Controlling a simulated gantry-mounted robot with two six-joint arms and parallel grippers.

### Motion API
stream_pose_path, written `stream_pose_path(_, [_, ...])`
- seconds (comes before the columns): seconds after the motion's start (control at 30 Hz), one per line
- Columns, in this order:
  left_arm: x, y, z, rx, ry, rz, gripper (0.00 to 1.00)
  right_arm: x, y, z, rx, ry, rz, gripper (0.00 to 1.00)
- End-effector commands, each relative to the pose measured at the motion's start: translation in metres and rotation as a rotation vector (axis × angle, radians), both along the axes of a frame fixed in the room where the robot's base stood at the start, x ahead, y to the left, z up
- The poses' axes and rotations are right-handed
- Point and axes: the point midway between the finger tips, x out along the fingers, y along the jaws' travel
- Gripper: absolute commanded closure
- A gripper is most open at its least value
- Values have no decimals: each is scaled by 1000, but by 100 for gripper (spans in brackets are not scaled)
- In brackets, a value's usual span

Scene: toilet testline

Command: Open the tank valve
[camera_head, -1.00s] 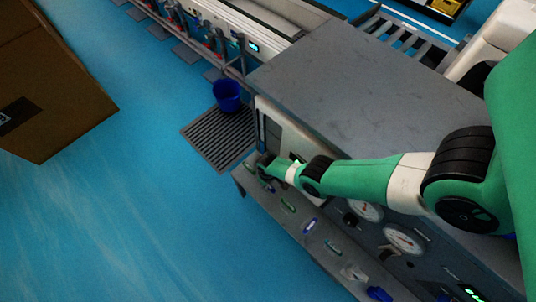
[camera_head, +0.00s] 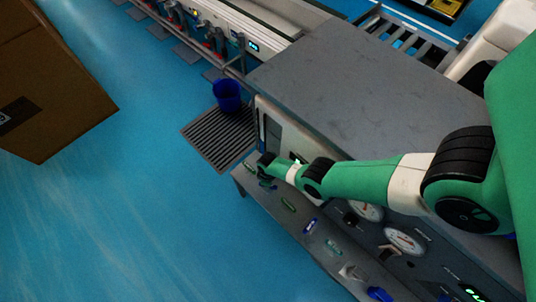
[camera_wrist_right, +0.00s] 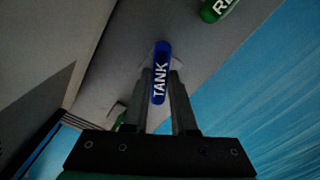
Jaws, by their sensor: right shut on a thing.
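The tank valve handle (camera_wrist_right: 161,72) is a blue bar lettered "TANK" in white in the right wrist view. It lies lengthwise between the two fingers of my right gripper (camera_wrist_right: 160,92), which is shut on it. In the head view my right gripper (camera_head: 265,167) is at the far left end of the console's low front ledge (camera_head: 270,197). There the gripper hides most of the handle. My left gripper is not in view.
A green handle (camera_wrist_right: 217,8) with partly cut-off lettering is close by in the right wrist view. Several other handles line the ledge, including a green one (camera_head: 288,204). Gauges (camera_head: 404,240) sit on the console front. A blue bucket (camera_head: 227,94) stands on a floor grate (camera_head: 215,138).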

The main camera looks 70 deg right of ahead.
Motion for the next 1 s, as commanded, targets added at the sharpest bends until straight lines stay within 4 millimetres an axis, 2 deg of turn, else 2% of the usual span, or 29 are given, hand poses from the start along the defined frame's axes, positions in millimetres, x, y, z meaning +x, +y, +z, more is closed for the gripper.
stream_pose_path(0.33, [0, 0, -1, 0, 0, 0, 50, -1, 0, -1, 0, 0, 162, 100])
stream_pose_path(0.87, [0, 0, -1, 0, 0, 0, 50, -1, 0, -2, 0, 1, 190, 100])
stream_pose_path(0.9, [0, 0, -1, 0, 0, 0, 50, -1, 0, -2, 0, 1, 190, 70])
stream_pose_path(1.0, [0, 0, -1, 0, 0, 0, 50, -1, 0, -2, 0, 1, 190, 52])
